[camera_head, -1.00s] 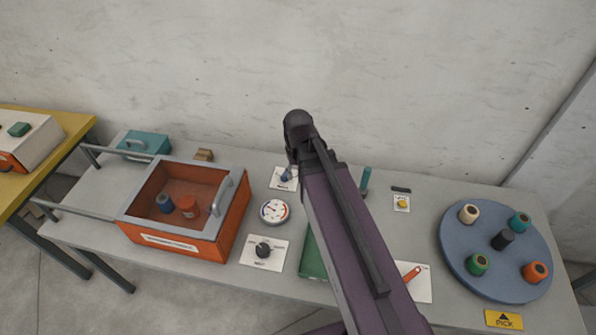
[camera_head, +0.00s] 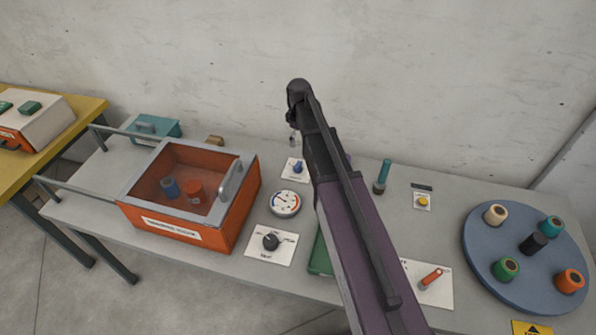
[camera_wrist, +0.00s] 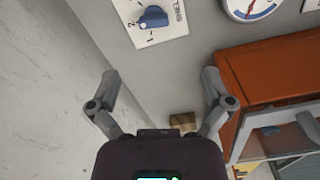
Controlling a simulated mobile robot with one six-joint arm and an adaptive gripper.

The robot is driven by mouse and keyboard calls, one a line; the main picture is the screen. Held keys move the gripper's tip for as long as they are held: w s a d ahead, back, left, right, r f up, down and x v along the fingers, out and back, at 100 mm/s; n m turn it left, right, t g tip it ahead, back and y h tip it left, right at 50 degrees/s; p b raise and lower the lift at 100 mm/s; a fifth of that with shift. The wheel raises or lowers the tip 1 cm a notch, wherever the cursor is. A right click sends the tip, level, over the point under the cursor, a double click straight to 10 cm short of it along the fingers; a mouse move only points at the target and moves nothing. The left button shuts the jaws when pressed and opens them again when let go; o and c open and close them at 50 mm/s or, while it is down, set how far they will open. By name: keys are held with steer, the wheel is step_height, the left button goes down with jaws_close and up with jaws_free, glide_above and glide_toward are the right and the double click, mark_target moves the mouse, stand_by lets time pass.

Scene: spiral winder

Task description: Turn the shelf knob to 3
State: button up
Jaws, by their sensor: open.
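A blue knob (camera_head: 297,167) sits on a white plate (camera_head: 289,174) at the back of the grey table. The wrist view shows the blue knob (camera_wrist: 153,17) near the top, with a 1 and a 2 readable on its plate (camera_wrist: 141,36); other markings are cut off or too small to read. A black knob (camera_head: 270,241) on another white plate stands nearer the front. My gripper (camera_wrist: 160,77) is open and empty, its fingers apart from the blue knob. In the head view my arm hides part of the table, and the fingers are hardly visible.
A round gauge (camera_head: 285,203) lies between the two knobs. An orange box (camera_head: 187,228) with a handled lid stands left, a small wooden block (camera_wrist: 182,121) behind it. A green-topped lever (camera_head: 382,176) and a blue turntable (camera_head: 480,254) with several spools are right.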

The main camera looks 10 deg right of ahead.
mark_target(298, 164)
steer(key=shift+w+f+n, duration=0.3)
steer(key=shift+w+n, duration=0.1)
steer(key=shift+w, duration=0.35)
steer(key=shift+f, duration=0.15)
step_height(298, 164, down, 14)
steer(key=b, duration=1.4)
steer(key=shift+r, duration=0.25)
steer(key=c, duration=1.1)
